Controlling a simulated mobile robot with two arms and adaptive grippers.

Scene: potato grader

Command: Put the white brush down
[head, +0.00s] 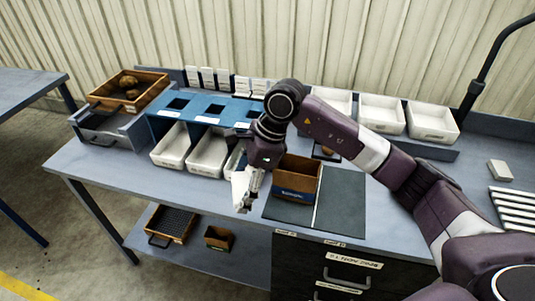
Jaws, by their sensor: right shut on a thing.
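My right gripper (248,192) hangs over the front edge of the bench, its fingers pointing down. It is shut on a white thing, which I take to be the white brush (239,186). The brush is small and partly hidden by the fingers, so its bristles cannot be made out. It is just left of a brown cardboard box (297,178) and in front of the white bins. Whether it touches the bench cannot be told. My left gripper is not in view.
The box stands on a dark mat (340,205). White bins (207,153) sit under a blue rack (205,108) at left; more white bins (380,113) stand at back right. A wooden crate (129,88) holds potatoes. The bench's front left (120,180) is clear.

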